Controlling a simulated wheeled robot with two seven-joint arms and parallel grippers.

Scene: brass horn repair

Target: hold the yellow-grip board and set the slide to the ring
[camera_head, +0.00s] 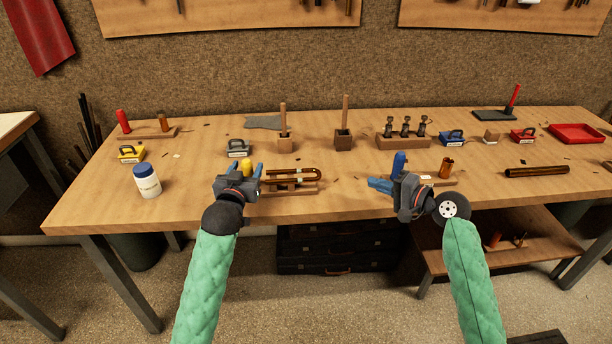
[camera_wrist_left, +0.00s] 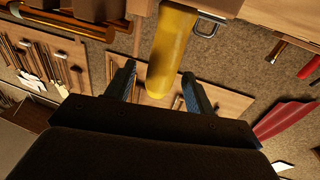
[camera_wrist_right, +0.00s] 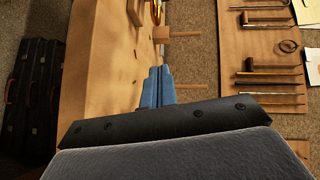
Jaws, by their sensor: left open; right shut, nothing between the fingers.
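The yellow grip (camera_head: 246,168) stands at the left end of a small wooden board (camera_head: 290,190) near the table's front edge. A brass U-shaped slide (camera_head: 300,174) lies along that board, to the right of the grip. My left gripper (camera_head: 244,175) is open at the yellow grip; in the left wrist view the grip (camera_wrist_left: 172,45) lies between the fingers, with gaps on both sides. My right gripper (camera_head: 374,184) is shut and empty, to the right of the slide and apart from it. The right wrist view shows its fingers together (camera_wrist_right: 158,88). I cannot make out the ring.
A blue-grip board with a copper tube (camera_head: 446,168) stands beside my right gripper. A white bottle (camera_head: 147,181) stands left of my left gripper. A long brass tube (camera_head: 537,171) lies at right. Blocks with upright rods (camera_head: 343,138) stand behind. Table is clear between the slide and my right gripper.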

